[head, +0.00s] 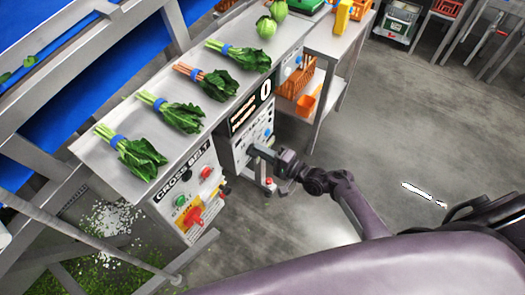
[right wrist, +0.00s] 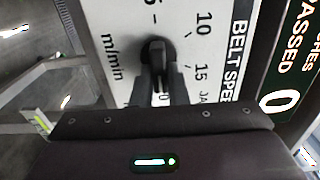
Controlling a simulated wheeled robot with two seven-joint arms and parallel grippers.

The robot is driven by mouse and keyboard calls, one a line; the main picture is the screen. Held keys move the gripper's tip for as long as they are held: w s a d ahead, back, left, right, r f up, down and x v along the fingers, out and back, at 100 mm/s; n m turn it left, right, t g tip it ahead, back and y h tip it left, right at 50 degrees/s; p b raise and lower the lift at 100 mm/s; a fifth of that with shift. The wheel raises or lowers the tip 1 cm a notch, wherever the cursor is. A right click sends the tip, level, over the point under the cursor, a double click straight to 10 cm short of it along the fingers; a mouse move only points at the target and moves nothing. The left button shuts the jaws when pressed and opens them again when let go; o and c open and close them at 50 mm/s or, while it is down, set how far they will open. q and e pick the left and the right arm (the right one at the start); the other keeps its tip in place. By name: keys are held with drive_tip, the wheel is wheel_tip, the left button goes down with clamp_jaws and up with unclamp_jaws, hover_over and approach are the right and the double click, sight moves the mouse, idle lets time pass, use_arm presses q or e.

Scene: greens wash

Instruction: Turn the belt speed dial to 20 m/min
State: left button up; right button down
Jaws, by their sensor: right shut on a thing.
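The belt speed dial (right wrist: 157,50) is a black knob on a white panel in the right wrist view. Printed marks 5, 10 and 15 stand around it, with "m/min" to its left and "BELT SPEED" to its right. Part of another number shows between the fingers. My right gripper (right wrist: 161,88) is shut on the dial, one finger on each side. The dial's pointer cannot be made out. In the head view my right gripper (head: 253,152) reaches the front of the control box (head: 229,152), hiding the dial. My left gripper is not in view.
A black counter display (head: 252,103) reads 0 above the box. To the left, the cross belt panel (head: 188,190) carries a red and yellow switch (head: 194,216) and coloured buttons. Bunches of greens (head: 180,113) lie on the steel counter (head: 95,168). Open floor lies to the right.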

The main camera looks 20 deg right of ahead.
drive_tip(key=c, duration=1.4)
unclamp_jaws()
drive_tip(key=shift+c, duration=0.2)
drive_tip(key=v, duration=0.7)
drive_tip(key=shift+s+d, duration=0.25)
drive_tip(key=shift+s, duration=0.05)
